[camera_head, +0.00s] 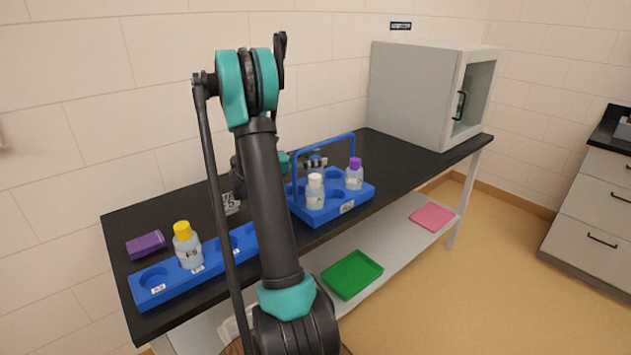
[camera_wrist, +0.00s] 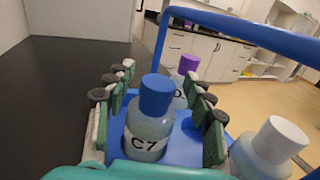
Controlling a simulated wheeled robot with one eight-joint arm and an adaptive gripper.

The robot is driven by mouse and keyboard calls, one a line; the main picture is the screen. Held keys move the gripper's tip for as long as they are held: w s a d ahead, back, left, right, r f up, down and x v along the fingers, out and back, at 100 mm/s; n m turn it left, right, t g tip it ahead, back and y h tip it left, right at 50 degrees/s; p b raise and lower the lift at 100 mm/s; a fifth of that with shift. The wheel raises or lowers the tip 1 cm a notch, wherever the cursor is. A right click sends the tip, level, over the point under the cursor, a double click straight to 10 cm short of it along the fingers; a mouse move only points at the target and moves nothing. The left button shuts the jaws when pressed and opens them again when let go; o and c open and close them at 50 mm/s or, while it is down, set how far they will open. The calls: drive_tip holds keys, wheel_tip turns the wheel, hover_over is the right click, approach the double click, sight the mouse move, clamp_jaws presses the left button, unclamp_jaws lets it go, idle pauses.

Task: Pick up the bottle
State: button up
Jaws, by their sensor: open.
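A bottle with a blue cap (camera_wrist: 155,97) and a label C7 stands upright in the blue carrier (camera_wrist: 190,150) in the wrist view. My gripper (camera_wrist: 158,92) is open, with its green finger pads on both sides of this bottle; gaps show on both sides. The carrier also shows in the head view (camera_head: 327,212), on the black bench. In the head view my arm hides most of my gripper, and I cannot clearly make out the blue-capped bottle. A white-capped bottle (camera_head: 315,192) and a purple-capped bottle (camera_head: 354,174) stand in the carrier.
The carrier's blue handle (camera_wrist: 165,35) arches close to the fingers. A yellow-capped bottle (camera_head: 187,246) stands in a long blue rack (camera_head: 155,288) at the left, near a purple box (camera_head: 146,245). A grey cabinet (camera_head: 410,95) stands at the bench's far end.

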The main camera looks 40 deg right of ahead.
clamp_jaws()
idle(0.3)
drive_tip(key=shift+r, duration=0.15)
idle(0.3)
